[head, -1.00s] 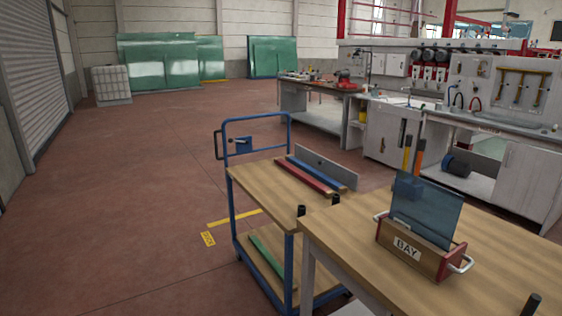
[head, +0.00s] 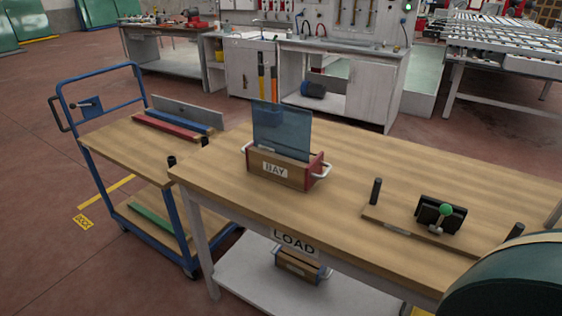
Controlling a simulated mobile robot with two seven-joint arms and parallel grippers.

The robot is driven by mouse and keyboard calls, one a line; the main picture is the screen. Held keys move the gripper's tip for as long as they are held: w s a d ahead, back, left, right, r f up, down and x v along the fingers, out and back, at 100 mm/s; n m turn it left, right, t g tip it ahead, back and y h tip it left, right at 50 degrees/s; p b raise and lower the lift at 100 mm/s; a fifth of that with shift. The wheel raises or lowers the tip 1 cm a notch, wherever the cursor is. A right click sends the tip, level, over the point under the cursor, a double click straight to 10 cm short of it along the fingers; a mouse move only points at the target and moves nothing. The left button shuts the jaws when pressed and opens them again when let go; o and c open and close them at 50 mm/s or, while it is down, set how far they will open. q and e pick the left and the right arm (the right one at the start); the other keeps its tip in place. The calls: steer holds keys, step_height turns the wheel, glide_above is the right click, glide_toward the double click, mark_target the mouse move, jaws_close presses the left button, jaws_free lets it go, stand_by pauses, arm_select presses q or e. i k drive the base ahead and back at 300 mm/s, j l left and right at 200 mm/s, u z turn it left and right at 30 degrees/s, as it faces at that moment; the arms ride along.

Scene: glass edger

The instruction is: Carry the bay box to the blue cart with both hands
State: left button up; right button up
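The bay box (head: 264,171) is a wooden box with red ends, a white BAY label and a pale handle at each end. It stands on the wooden table near its left end, and a dark bluish glass pane (head: 282,128) stands upright in it. The blue cart (head: 120,151) is to the left of the table, with a wooden top deck, a lower shelf and a blue push handle at its far left. Red and blue strips and a grey upright plate lie along the back of its top deck. Neither of my grippers is in view.
The wooden table (head: 362,164) carries black posts and a black fixture with a green knob (head: 441,213) at the right. A LOAD box (head: 300,263) sits on its lower shelf. A dark green rounded object (head: 510,280) covers the lower right corner. Floor left of the cart is clear.

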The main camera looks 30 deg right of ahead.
mark_target(135, 143)
steer(key=i+j, duration=0.5)
steer(key=i, duration=0.15)
steer(key=i+j+z, duration=0.1)
steer(key=z, duration=0.3)
steer(key=i+j+z, duration=0.15)
steer(key=z, duration=0.2)
steer(key=i+j+z, duration=0.1)
steer(key=j+z, duration=0.15)
steer(key=z, duration=0.15)
